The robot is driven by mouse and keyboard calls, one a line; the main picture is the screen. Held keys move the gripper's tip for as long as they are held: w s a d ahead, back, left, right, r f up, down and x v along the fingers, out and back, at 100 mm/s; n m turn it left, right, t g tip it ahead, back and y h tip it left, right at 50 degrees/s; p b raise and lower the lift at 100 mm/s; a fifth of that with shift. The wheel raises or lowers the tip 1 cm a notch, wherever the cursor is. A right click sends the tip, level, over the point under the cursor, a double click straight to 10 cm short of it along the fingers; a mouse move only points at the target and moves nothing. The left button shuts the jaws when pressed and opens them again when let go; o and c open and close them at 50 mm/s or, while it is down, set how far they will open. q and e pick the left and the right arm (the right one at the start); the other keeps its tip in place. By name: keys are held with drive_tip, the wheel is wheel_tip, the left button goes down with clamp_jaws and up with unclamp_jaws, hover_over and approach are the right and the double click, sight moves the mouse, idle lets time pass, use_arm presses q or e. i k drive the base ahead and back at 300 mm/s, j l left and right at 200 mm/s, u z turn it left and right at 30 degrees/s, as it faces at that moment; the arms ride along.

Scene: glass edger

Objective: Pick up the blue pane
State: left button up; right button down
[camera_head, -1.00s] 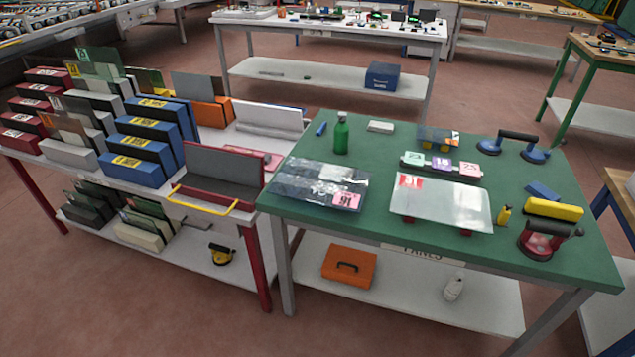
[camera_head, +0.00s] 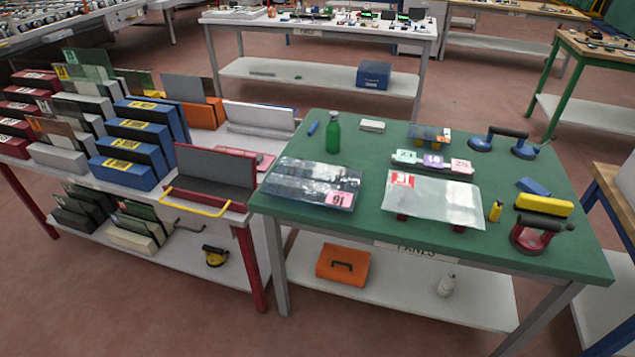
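Flat panes lie on a green-topped table (camera_head: 380,262). A dark, grey-blue see-through pane (camera_head: 300,178) with a pink label lies at its front left. A clear pane (camera_head: 440,202) with a red-and-white label rests on dark red supports right of it. A small bluish pane (camera_head: 424,132) with an orange mark is at the back. I cannot tell for certain which is the blue pane. Neither of my grippers is in view.
A rack table with blue holders (camera_head: 130,165) and upright panes is left. Floor in front is clear.

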sight(327, 185)
drive_tip(key=i+j+z, duration=0.3)
drive_tip(key=i+j, duration=0.25)
drive_tip(key=i+j+z, duration=0.3)
drive_tip(key=i+j, duration=0.3)
drive_tip(key=k+l+u, duration=0.15)
drive_tip(key=l, duration=0.3)
drive_tip(key=k+l+u, duration=0.15)
drive_tip(key=l, duration=0.25)
drive_tip(key=k+l+u, duration=0.15)
drive_tip(key=k+l, duration=0.15)
drive_tip(key=l, duration=0.1)
